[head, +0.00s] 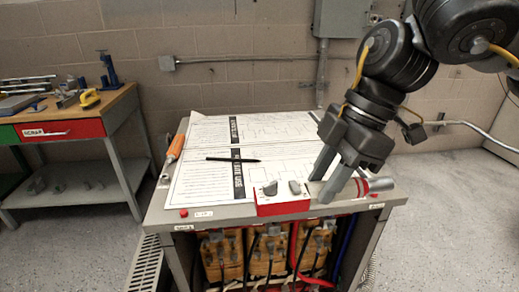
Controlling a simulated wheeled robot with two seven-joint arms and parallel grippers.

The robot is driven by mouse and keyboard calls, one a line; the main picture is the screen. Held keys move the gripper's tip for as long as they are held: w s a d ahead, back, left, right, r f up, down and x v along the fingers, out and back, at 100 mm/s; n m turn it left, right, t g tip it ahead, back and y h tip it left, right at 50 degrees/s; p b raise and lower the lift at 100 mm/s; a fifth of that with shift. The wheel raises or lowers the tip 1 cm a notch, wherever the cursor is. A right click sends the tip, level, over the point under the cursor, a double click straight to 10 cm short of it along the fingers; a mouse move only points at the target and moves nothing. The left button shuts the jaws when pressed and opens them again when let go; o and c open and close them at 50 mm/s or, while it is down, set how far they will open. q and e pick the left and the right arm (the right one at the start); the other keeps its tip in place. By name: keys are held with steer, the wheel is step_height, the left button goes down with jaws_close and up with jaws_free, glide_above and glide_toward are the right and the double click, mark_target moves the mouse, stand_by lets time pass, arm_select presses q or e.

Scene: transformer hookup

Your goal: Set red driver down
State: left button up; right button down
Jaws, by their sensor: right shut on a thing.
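My right gripper (323,188) reaches down from the upper right to the front right of the transformer cabinet's top. It is shut on a grey cylindrical tool with red bands (380,185), which looks like the red driver. The tool lies roughly level, its thick end sticking out to the right of the fingers, low over or on the cabinet's top (225,212). The fingers hide part of it, and I cannot tell whether it touches the surface. My left gripper is not in view.
A red-fronted box with knobs (283,208) stands left of the fingers at the front edge. Paper diagrams (205,180) with a black pen (233,159) cover much of the top. An orange-handled tool (175,148) lies along the left edge. A workbench (120,105) stands at left.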

steer(key=shift+w, duration=0.15)
steer(key=w+d+f, duration=0.1)
steer(key=w+f, duration=0.1)
steer(key=w, duration=0.2)
steer(key=w+d+f+p, duration=0.1)
steer(key=w+f, duration=0.2)
steer(key=w, duration=0.1)
steer(key=w+d+f, duration=0.1)
steer(key=w+f, duration=0.2)
steer(key=w, duration=0.1)
steer(key=shift+d+f, duration=0.25)
steer(key=shift+d, duration=0.1)
steer(key=shift+w+f+p, duration=0.3)
steer(key=shift+w+f, duration=0.05)
steer(key=shift+f, duration=0.05)
steer(key=f, duration=0.3)
steer(key=shift+w+d+f, duration=0.15)
steer(key=shift+w, duration=0.1)
steer(key=shift+f, duration=0.2)
steer(key=c, duration=1)
jaws_free()
steer(key=shift+c, duration=0.2)
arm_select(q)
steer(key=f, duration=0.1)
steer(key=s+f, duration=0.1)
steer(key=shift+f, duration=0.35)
